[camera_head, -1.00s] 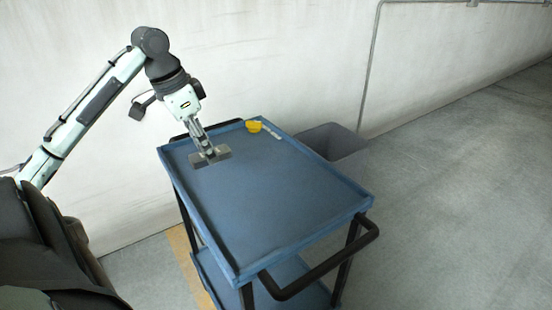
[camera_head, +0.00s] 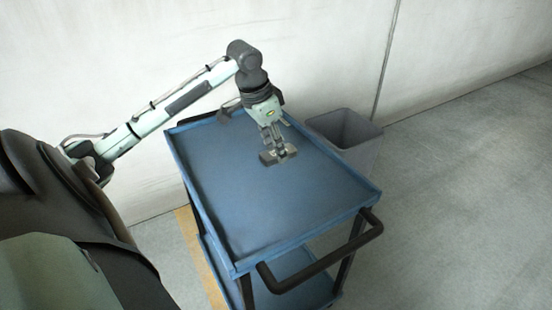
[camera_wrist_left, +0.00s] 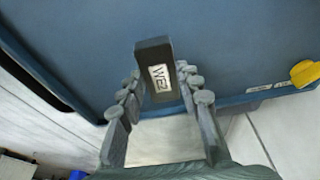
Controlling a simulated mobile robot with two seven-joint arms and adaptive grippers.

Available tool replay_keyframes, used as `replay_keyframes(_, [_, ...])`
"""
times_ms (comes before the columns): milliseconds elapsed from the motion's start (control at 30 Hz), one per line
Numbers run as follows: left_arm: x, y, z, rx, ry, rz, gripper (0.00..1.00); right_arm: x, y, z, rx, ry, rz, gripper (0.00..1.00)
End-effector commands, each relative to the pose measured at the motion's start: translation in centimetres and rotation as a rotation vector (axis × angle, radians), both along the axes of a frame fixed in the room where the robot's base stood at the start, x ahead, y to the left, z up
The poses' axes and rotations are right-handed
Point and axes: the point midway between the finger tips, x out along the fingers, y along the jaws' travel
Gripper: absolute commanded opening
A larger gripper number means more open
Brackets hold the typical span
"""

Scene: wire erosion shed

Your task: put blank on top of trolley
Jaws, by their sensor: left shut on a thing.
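The blank (camera_head: 270,158) is a dark grey block. In the left wrist view the blank (camera_wrist_left: 153,55) shows a white label with dark letters. My left gripper (camera_head: 278,150) is shut on it, with a finger on each side; the fingers also show in the left wrist view (camera_wrist_left: 160,88). The blank is over the far half of the blue trolley top (camera_head: 250,205). I cannot tell whether it touches the surface. The trolley top also fills much of the left wrist view (camera_wrist_left: 235,45). My right gripper is not in view.
A yellow item (camera_wrist_left: 305,73) and a white strip (camera_wrist_left: 259,88) lie near the trolley's rim; my arm hides them in the head view. A grey bin (camera_head: 345,130) stands behind the trolley. A black handle (camera_head: 320,268) is at the near end. The trolley's near half is clear.

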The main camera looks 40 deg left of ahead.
Motion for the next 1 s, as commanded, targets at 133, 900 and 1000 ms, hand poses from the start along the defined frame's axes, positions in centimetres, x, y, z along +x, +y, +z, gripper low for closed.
replay_keyframes(133, [0.2,-0.2,-0.6,0.001,-0.001,0.000,0.00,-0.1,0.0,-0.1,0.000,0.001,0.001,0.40])
replay_keyframes(900, [0.1,-0.1,-4.4,0.000,0.001,0.000,0.52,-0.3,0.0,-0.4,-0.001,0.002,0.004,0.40])
replay_keyframes(1000, [0.1,-0.1,-4.4,0.000,0.001,0.000,0.54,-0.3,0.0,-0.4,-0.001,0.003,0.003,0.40])
